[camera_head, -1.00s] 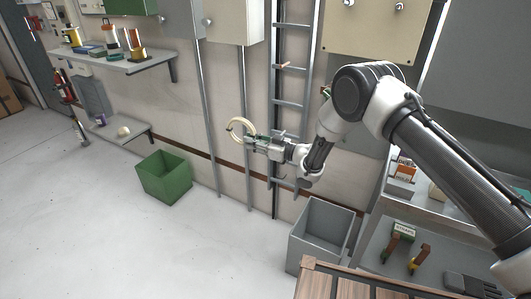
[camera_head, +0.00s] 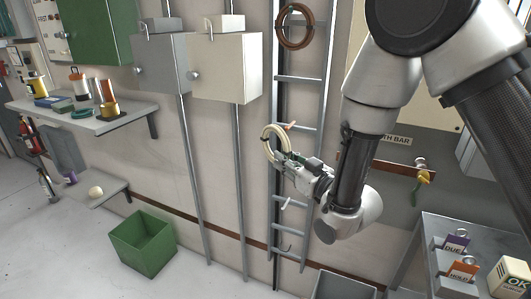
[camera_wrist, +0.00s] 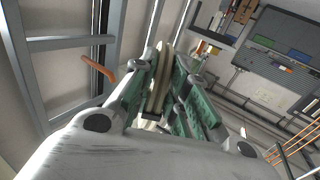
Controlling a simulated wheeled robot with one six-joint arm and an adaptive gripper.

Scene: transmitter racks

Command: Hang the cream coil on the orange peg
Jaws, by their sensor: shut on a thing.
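The cream coil (camera_head: 267,143) is held at the end of my gripper (camera_head: 285,161), in front of the grey ladder-like rack. In the wrist view the coil (camera_wrist: 160,82) is edge-on between the green pads of my gripper (camera_wrist: 165,88), which is shut on it. The orange peg (camera_head: 290,126) sticks out from the rack, close to the coil's upper right in the head view. In the wrist view the orange peg (camera_wrist: 98,70) is left of the coil and bare. The coil appears off the peg; the depth between them is hard to tell.
A brown coil (camera_head: 294,27) hangs high on the same rack (camera_head: 323,85). Pale pegs (camera_head: 287,203) stick out lower down. Cream (camera_head: 225,68) and grey (camera_head: 160,68) wall boxes are left of it. A green bin (camera_head: 143,243) stands on the floor; a worktop with labelled items is at lower right.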

